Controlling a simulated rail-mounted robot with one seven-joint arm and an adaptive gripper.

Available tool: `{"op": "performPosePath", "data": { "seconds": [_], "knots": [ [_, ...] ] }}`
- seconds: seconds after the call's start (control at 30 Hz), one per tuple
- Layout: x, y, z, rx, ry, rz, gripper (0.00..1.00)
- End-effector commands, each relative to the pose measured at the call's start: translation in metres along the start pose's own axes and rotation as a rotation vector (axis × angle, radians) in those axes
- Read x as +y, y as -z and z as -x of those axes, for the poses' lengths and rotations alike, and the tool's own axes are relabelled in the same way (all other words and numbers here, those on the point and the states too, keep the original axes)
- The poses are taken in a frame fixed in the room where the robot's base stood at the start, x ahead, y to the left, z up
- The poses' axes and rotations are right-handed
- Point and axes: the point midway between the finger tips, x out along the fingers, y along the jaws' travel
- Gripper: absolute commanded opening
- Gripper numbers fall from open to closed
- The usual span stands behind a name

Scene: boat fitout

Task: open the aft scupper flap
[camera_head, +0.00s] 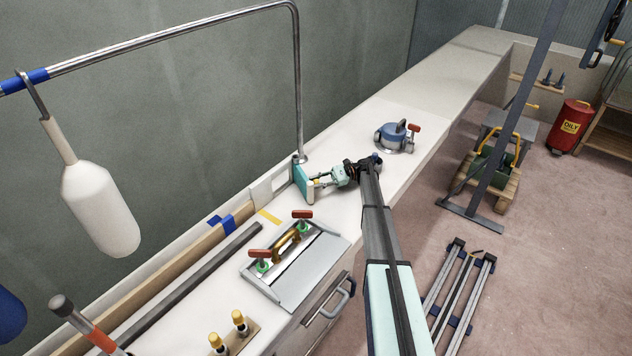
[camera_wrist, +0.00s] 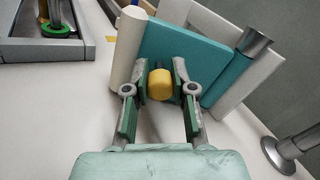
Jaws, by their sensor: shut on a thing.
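The scupper flap (camera_head: 302,184) is a teal panel with a pale edge strip, at the low white bulwark in the middle of the head view. In the wrist view the flap (camera_wrist: 185,52) fills the upper middle, with a white rounded edge at its left and a metal hinge-like cylinder (camera_wrist: 254,42) at its right. A yellow knob (camera_wrist: 160,84) stands out from its face. My gripper (camera_head: 322,180) reaches it from the right; in the wrist view my gripper (camera_wrist: 160,88) is shut on the knob, a finger on each side. How far the flap stands from its frame is unclear.
A metal rail post (camera_head: 299,100) rises right behind the flap; its base (camera_wrist: 290,150) shows close by at right in the wrist view. A grey hatch (camera_head: 295,265) with red-handled latches lies nearer. A blue round fitting (camera_head: 393,137) sits farther along the deck. A white fender (camera_head: 100,205) hangs left.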

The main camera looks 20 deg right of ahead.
Motion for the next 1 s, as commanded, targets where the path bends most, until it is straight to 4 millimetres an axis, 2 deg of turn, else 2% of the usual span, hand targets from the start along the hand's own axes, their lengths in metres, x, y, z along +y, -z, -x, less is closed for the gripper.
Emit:
{"op": "performPosePath", "data": {
  "seconds": [0.1,0.13,0.2,0.5,0.63,1.0],
  "knots": [
    [-0.001,0.000,0.000,0.001,0.002,0.001,0.00],
    [-0.001,0.000,0.000,0.001,0.002,0.001,0.31],
    [-0.001,0.000,0.000,0.001,0.002,0.001,0.51],
    [-0.001,-0.001,0.000,0.001,0.001,0.000,0.51],
    [-0.003,-0.007,0.000,0.001,0.002,0.001,0.51],
    [-0.025,-0.062,-0.001,0.007,0.007,0.003,0.51]
  ]
}}
